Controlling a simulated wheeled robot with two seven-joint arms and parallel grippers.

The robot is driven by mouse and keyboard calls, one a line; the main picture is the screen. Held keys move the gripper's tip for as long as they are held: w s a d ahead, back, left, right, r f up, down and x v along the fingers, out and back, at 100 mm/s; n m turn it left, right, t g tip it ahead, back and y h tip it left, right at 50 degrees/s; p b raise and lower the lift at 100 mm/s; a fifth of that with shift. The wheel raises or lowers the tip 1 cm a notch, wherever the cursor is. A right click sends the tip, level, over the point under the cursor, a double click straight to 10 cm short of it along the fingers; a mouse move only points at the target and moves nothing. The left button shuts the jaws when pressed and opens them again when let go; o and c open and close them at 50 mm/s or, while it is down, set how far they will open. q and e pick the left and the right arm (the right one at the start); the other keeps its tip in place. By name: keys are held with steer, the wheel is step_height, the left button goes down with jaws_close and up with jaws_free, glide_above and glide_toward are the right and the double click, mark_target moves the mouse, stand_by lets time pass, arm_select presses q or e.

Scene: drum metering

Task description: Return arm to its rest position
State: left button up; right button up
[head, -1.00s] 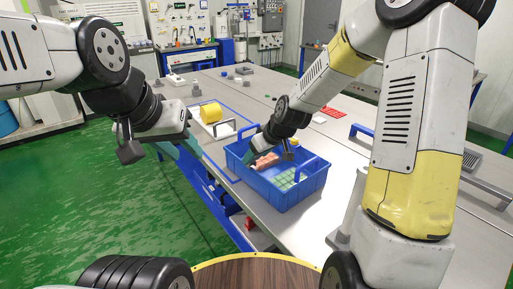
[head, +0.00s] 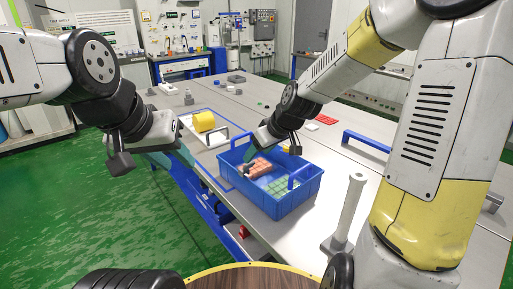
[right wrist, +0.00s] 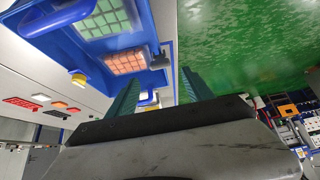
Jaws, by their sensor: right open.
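My right gripper (head: 250,152) is at the back left rim of the blue crate (head: 284,207). In the right wrist view its two teal fingers (right wrist: 160,92) stand apart with nothing held between them. A pink gridded block (head: 258,167) and a green gridded block (head: 281,187) lie inside the crate; both show in the right wrist view, the pink one (right wrist: 126,62) closer to the fingers. My left gripper (head: 168,158) is at the table's left edge, away from the crate. Its fingers are partly hidden and their gap cannot be made out.
A yellow drum (head: 204,121) rests on a white stand behind the crate. A pale upright post (head: 349,212) stands right of the crate, near my right arm. A blue handle (head: 366,141) and a red tray (head: 326,119) are farther right. Green floor lies open to the left.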

steer(key=s+d+r+m+h, duration=0.1)
steer(key=s+d+r+m, duration=0.2)
steer(key=s, duration=0.8)
steer(key=s+d+r+m+h, duration=0.1)
steer(key=s+d+r+m, duration=0.3)
steer(key=s+d+r, duration=0.4)
steer(key=s+r, duration=0.1)
steer(key=s, duration=0.1)
steer(key=shift+s+r+t, duration=0.15)
steer(key=shift+s+t, duration=0.25)
